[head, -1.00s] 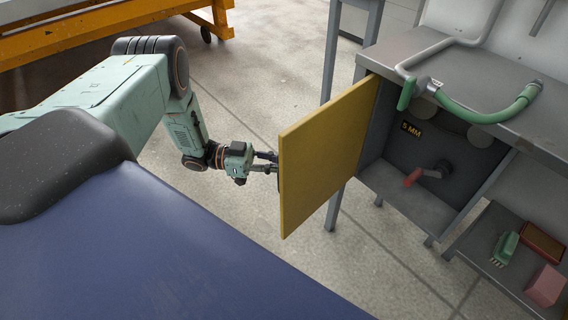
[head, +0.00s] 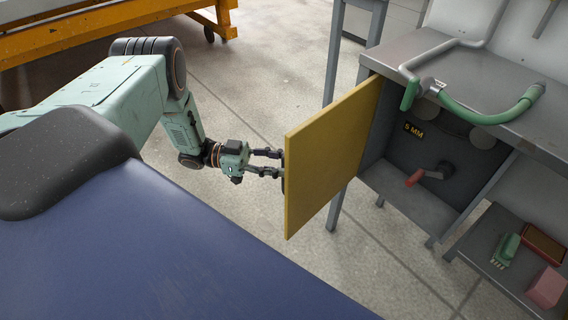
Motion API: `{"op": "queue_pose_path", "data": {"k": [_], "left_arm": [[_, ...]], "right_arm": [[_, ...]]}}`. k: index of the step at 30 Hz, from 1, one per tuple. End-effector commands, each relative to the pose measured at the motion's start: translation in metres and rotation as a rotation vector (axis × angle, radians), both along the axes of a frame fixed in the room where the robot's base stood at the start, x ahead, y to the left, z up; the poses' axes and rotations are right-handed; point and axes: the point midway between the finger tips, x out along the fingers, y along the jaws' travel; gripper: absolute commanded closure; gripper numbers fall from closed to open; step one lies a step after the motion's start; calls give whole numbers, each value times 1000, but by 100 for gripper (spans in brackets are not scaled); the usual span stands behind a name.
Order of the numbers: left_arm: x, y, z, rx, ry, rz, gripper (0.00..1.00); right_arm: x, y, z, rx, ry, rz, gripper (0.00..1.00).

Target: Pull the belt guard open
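The belt guard is a flat yellow panel (head: 333,160). It stands swung out from the front of the grey cabinet (head: 385,155), hinged at its right edge, and the cabinet's inside shows. My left gripper (head: 282,163) is at the panel's free left edge. Its two fingers are spread with a gap between them. My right gripper is out of view.
Inside the cabinet are round wheels and a red-handled lever (head: 414,178). A green hose (head: 485,115) lies on the top. A lower shelf (head: 490,235) at right holds a green brush and reddish blocks. An orange frame (head: 90,40) stands back left. Open floor lies left of the panel.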

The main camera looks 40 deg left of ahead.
Motion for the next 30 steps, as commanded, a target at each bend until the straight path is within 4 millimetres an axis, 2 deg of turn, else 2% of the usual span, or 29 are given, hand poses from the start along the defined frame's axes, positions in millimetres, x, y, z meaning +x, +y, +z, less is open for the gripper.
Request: {"op": "queue_pose_path", "data": {"k": [9,15,21,30], "left_arm": [[-27,60,-2,2,2,3,62],[-39,86,-2,1,4,1,62],[-44,96,-1,0,4,0,62],[-44,96,-1,0,4,0,62]], "right_arm": [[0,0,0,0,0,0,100],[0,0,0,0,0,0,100],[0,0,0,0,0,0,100],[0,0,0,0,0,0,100]]}}
